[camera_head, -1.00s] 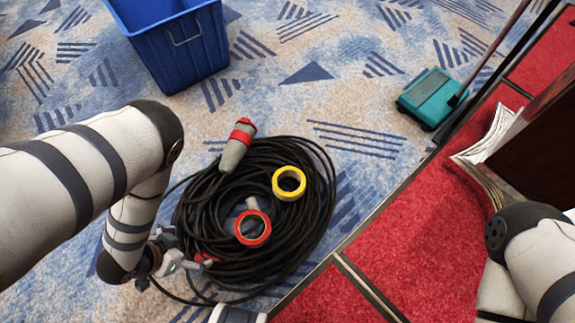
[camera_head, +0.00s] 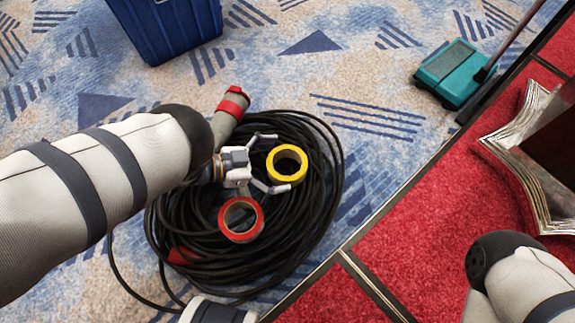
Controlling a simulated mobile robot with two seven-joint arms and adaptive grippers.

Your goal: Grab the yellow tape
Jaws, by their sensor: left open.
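The yellow tape (camera_head: 287,178) is a roll lying on the coiled black cable (camera_head: 322,185), right of the coil's middle. My left gripper (camera_head: 279,163) has its two fingers spread apart around the left side of the yellow tape, one finger above and one below it in the picture. The fingers are open; whether they touch the roll I cannot tell. A red tape roll (camera_head: 256,228) lies on the coil just below the gripper. My right arm shows at the lower right, but its gripper is out of view.
A grey and red cable plug (camera_head: 228,113) lies at the coil's upper edge. A blue crate (camera_head: 175,30) stands at the top left. A teal sweeper (camera_head: 455,75) is at the upper right, by the edge of a red carpeted platform (camera_head: 420,240).

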